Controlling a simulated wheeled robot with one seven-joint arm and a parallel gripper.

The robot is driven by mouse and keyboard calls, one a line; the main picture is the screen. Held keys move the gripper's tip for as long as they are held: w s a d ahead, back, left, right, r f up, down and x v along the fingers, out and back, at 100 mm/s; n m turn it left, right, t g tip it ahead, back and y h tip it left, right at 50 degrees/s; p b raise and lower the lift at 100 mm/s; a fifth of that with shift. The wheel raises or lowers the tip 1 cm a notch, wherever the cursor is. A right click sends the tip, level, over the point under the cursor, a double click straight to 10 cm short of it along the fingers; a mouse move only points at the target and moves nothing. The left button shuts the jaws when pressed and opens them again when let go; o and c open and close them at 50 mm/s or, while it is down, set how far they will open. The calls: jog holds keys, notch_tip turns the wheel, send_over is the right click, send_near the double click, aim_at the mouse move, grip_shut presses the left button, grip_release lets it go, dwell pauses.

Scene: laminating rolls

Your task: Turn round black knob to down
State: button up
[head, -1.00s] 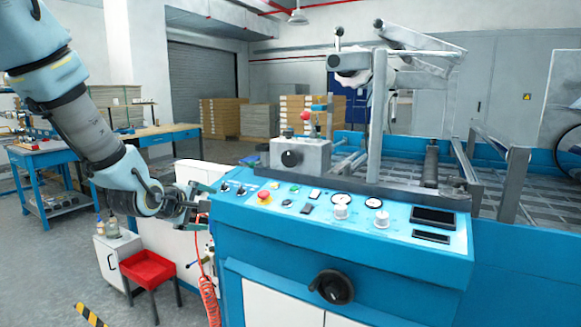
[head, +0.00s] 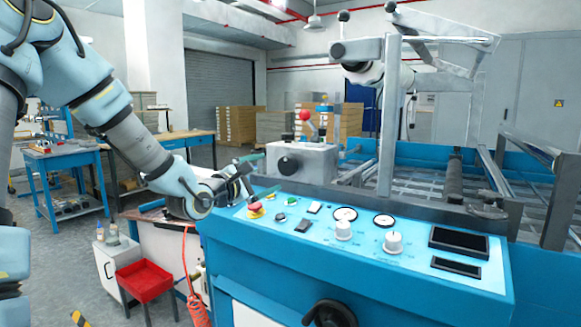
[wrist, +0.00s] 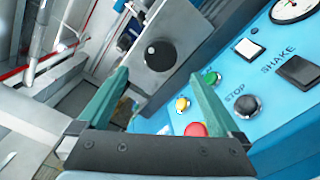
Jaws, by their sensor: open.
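A round black knob (head: 289,165) sits on the front face of a grey metal box (head: 318,161) on the blue machine. In the wrist view the knob (wrist: 160,53) is ahead of the fingertips, roughly between their lines, with a small pale mark on its face. My gripper (head: 250,171) is left of the box in the head view. Its two green fingers are spread in the wrist view (wrist: 160,78), empty and apart from the knob.
A control panel (head: 376,261) lies below, with a red emergency button (head: 256,208), white dials and switches close under the gripper. A black handwheel (head: 330,313) is on the machine's front. A red-topped lever (head: 305,117) stands behind the box.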

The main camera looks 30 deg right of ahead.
aim_at(285, 167)
jog(key=p+x, duration=0.1)
jog(key=x, duration=0.9)
jog(key=shift+c, duration=0.2)
jog(key=shift+f, duration=0.1)
jog(key=c, duration=1.2)
